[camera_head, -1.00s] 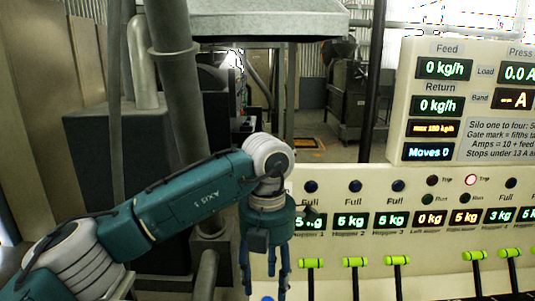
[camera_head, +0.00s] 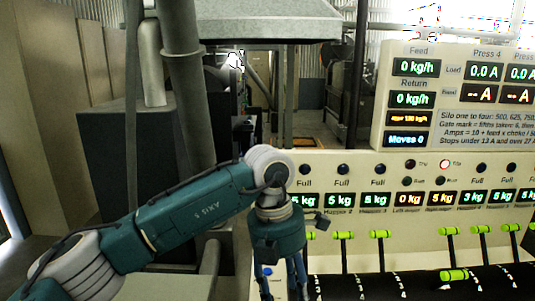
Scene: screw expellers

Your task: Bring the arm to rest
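My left arm comes in from the lower left in teal and white links. Its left gripper (camera_head: 284,280) hangs downward in front of the left end of the control panel (camera_head: 330,255). The blue fingers run towards the bottom edge, and their tips are not clearly visible, so I cannot tell whether they are open or shut. A small blue knob (camera_head: 267,271) shows beside the fingers. No object is visible in the gripper. My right gripper is not in view.
Several green-topped levers (camera_head: 344,235) stand along the panel, one lower at the front (camera_head: 454,275). A display board (camera_head: 455,100) rises at the right and reads Moves 0. Grey pipes (camera_head: 185,90) and a dark box (camera_head: 125,160) stand behind my arm.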

